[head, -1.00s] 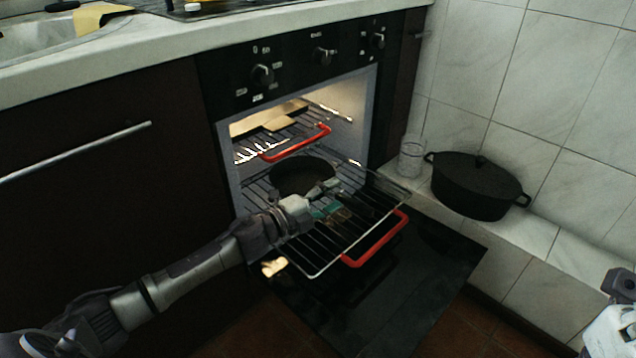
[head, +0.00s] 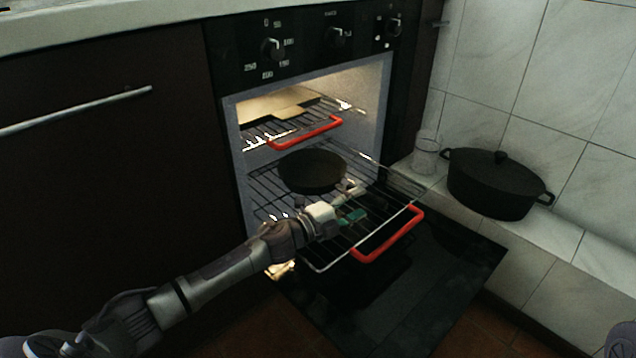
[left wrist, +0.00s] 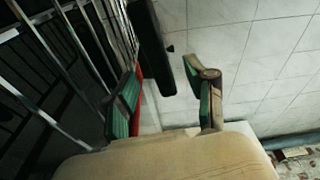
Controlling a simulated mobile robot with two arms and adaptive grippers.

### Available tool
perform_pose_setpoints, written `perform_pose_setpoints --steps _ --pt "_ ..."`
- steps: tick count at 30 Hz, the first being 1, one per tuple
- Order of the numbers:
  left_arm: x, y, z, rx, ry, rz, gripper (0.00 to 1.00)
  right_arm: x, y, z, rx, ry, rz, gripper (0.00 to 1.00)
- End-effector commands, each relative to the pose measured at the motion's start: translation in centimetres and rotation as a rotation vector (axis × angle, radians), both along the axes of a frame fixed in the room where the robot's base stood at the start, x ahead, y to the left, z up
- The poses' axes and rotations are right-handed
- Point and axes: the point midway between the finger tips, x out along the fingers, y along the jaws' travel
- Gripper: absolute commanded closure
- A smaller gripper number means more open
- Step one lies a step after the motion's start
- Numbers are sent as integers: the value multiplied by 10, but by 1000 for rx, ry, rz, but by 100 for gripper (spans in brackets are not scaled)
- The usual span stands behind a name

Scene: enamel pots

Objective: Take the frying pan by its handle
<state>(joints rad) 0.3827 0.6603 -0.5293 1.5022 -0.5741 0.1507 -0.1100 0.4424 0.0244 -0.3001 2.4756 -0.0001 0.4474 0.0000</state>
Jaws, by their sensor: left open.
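The black frying pan (head: 312,170) sits on the pulled-out oven rack (head: 318,268), toward the oven's opening. Its round bowl shows in the head view; I cannot make out its handle, which may be hidden by my gripper. My left gripper (head: 354,205) is over the rack, just in front and to the right of the pan. In the left wrist view my left gripper (left wrist: 165,100) is open, with two green-padded fingers apart and nothing visible held between them. The pan is not recognisable in that view. My right gripper is not in view.
The oven door hangs open below the rack, which has a red front bar (head: 388,236). An upper rack (head: 305,132) carries a flat board. A glass (head: 425,154) and a lidded black pot (head: 495,183) stand on the tiled ledge at right.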

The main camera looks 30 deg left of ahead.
Motion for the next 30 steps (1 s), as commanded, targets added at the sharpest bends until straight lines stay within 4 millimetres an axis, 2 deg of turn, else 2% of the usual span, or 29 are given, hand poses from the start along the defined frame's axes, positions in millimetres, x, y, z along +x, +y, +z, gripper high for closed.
perform_pose_setpoints --steps 3,6,16,26,30 --pt "18 -10 -1 0 -5 -1 45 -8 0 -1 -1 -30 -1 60" --pt "27 -15 -1 1 -3 -1 45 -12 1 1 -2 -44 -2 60" --pt "32 -18 1 1 0 0 45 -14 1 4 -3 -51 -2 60" --pt "32 -18 1 1 0 0 100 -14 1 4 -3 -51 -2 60" --pt "32 -18 0 1 0 -1 100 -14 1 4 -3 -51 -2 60"
